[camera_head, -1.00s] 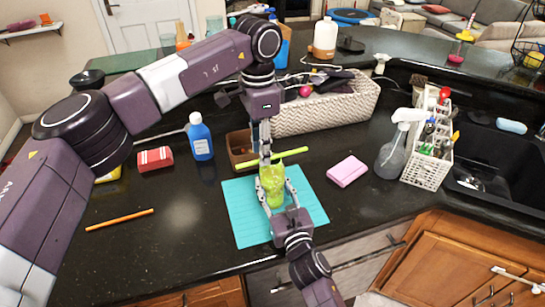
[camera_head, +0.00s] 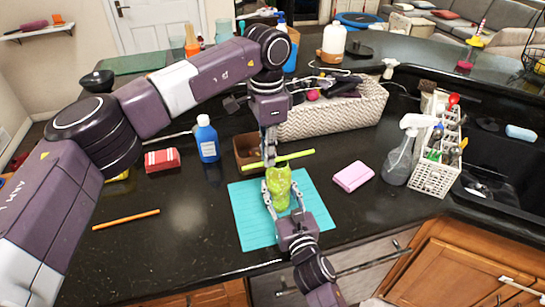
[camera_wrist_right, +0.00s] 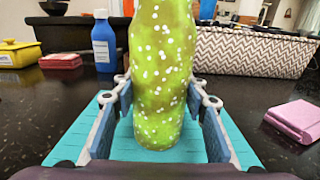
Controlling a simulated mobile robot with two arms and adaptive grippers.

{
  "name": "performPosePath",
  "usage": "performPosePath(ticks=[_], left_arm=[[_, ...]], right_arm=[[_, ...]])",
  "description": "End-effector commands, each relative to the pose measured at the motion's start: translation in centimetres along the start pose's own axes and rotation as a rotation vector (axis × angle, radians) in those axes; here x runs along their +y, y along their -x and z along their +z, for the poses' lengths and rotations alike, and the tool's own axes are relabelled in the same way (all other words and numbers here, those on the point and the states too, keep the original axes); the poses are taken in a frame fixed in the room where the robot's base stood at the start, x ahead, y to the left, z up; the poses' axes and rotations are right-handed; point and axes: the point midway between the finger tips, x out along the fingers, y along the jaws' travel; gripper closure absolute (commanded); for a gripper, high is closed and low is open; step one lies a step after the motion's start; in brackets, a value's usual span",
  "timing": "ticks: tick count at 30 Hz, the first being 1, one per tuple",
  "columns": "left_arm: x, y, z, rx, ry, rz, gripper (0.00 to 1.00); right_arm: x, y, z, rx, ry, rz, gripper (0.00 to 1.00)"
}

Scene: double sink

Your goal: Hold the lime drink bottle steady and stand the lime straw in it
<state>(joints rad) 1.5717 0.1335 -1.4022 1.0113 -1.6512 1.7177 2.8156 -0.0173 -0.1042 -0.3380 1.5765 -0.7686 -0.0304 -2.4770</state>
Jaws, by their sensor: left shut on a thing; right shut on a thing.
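The lime drink bottle (camera_head: 281,190) stands upright on a turquoise mat (camera_head: 248,222). It is green with white dots in the right wrist view (camera_wrist_right: 160,75), where its top is cut off. My right gripper (camera_head: 283,187) is shut on the bottle from the near side, one finger on each flank. The lime straw (camera_head: 298,155) lies nearly level, crosswise above and just behind the bottle's top. My left gripper (camera_head: 269,157) points down and is shut on the straw near its middle. The bottle's mouth is hard to make out beneath the straw.
A brown box (camera_head: 245,148) and a blue bottle (camera_head: 206,139) stand behind left. A pink sponge (camera_head: 352,176), a spray bottle (camera_head: 402,155) and a white caddy (camera_head: 434,176) are to the right, before the sink. An orange pencil-like stick (camera_head: 126,220) lies left. A woven basket (camera_head: 335,117) is behind.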

Motion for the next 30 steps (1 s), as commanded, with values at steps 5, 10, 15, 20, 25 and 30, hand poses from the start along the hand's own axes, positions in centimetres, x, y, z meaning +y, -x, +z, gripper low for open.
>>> performPosePath(ticks=[5,10,15,20,25,30], left_arm=[[-0.1,3.2,-0.1,0.004,0.0,-0.005,1.0],[0.0,6.7,-0.1,0.002,0.0,-0.004,1.0],[0.2,8.8,-0.2,-0.003,-0.014,-0.001,1.0],[0.9,8.7,-1.2,-0.036,-0.138,-0.002,1.0],[2.5,7.2,-3.3,-0.122,-0.43,-0.025,1.0],[4.5,6.1,-5.6,-0.252,-0.83,-0.108,1.0]], right_arm=[[0.0,0.0,0.0,0.001,0.0,0.0,0.85],[0.0,0.0,0.0,0.001,0.0,0.0,0.85],[0.0,0.0,-0.1,0.001,0.0,0.0,0.85],[0.0,0.0,-0.1,0.001,0.0,0.0,0.85],[0.0,0.0,0.0,0.001,0.0,0.0,0.85],[0.0,0.0,0.0,0.001,0.0,0.0,0.85]])
